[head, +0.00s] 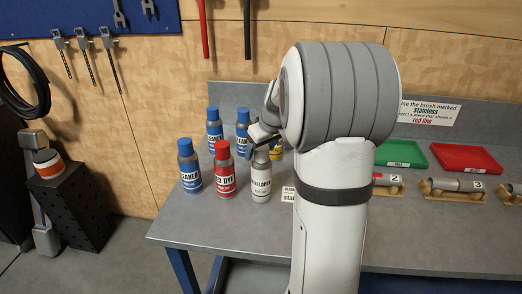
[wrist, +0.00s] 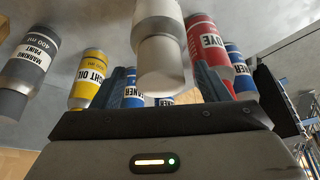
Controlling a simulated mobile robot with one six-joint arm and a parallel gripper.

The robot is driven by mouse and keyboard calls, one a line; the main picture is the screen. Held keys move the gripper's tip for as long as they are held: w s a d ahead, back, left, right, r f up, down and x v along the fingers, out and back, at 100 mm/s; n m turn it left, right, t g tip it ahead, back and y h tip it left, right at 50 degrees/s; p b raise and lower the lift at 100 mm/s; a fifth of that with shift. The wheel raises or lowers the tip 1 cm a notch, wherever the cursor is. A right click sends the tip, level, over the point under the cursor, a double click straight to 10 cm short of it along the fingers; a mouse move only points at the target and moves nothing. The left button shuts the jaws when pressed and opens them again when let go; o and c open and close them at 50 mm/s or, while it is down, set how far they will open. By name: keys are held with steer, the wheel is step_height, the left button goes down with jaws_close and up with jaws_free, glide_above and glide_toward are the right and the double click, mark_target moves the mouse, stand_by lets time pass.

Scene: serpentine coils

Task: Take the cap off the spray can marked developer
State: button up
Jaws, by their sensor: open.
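The developer can (head: 261,184) is white with a pale cap and stands upright at the front right of the can group on the bench. In the wrist view the white can (wrist: 158,12) shows upside down with its pale cap (wrist: 161,62) between my fingers. My gripper (wrist: 160,84) is open, with one blue-grey finger on each side of the cap and a gap visible on the left. In the head view my gripper (head: 262,139) is at the top of the can, partly hidden by my arm.
A red dye can (head: 225,172) stands close to the left of the developer can. Several blue cleaner cans (head: 190,172) stand around it. The wrist view shows a yellow light oil can (wrist: 87,78) and a grey marking paint can (wrist: 30,68). The bench front (head: 215,221) is clear.

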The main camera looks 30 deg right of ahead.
steer(key=shift+f, duration=0.1)
steer(key=c, duration=1.1)
steer(key=shift+o, duration=0.2)
